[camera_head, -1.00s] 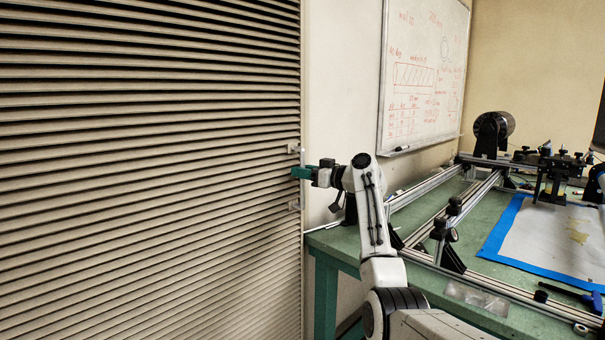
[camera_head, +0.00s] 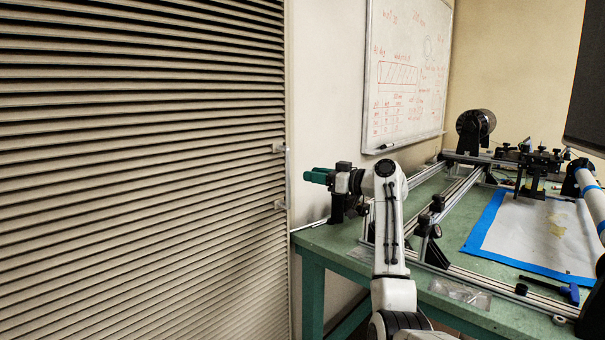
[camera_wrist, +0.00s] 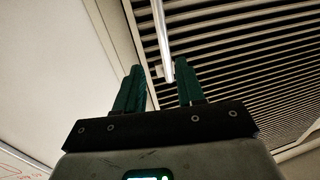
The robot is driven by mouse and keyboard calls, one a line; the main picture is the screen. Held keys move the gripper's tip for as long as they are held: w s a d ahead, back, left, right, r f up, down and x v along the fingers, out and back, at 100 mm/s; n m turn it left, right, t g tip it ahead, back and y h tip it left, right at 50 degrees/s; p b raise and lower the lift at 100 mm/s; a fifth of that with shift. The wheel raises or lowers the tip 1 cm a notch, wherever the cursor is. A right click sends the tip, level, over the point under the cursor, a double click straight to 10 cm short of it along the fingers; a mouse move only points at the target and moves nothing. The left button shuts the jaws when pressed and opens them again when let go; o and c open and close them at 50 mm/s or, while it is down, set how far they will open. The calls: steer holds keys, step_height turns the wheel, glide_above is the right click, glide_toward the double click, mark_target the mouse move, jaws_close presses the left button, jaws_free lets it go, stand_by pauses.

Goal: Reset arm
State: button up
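My gripper (camera_head: 309,177) shows in the head view at the end of my white arm, which is bent upward in front of the table. Its green fingers point left, toward the edge of the slatted shutter (camera_head: 140,170). In the wrist view my gripper (camera_wrist: 158,90) has its two green fingers apart with an empty gap between them. A pale vertical handle bar (camera_wrist: 162,45) on the shutter edge lies beyond the fingertips in that view. In the head view the handle (camera_head: 286,175) is apart from the fingers, to their left.
A green table (camera_head: 350,262) stands to the right, bearing a metal rail frame (camera_head: 462,200), black clamps and a blue-taped sheet (camera_head: 520,235). A whiteboard (camera_head: 405,75) hangs on the wall behind. A dark panel (camera_head: 588,100) is at the upper right.

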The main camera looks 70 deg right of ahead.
steer(key=shift+s+a, duration=0.1)
steer(key=shift+s, duration=0.8)
steer(key=w+a+f+g+y, duration=0.15)
steer(key=w+a+f, duration=0.25)
steer(key=a+f, duration=0.5)
steer(key=w+a+f+g+y, duration=0.1)
steer(key=w+a+f+g, duration=0.2)
steer(key=a+f, duration=0.55)
steer(key=s+a+f+g+y, duration=0.25)
steer(key=a+f+g, duration=0.25)
steer(key=a+f, duration=1.2)
steer(key=s+a+f+g+h, duration=0.1)
steer(key=s+a+f+g, duration=0.3)
steer(key=s+a+f, duration=0.6)
steer(key=s+a+n+g+h, duration=0.1)
steer(key=s+a+g, duration=0.15)
steer(key=s, duration=0.45)
steer(key=s+a+g+h, duration=0.1)
steer(key=s+a, duration=0.2)
steer(key=s, duration=0.4)
step_height(320, 180, up, 15)
steer(key=p, duration=1.5)
steer(key=shift+s, duration=0.3)
steer(key=shift+a+r, duration=0.1)
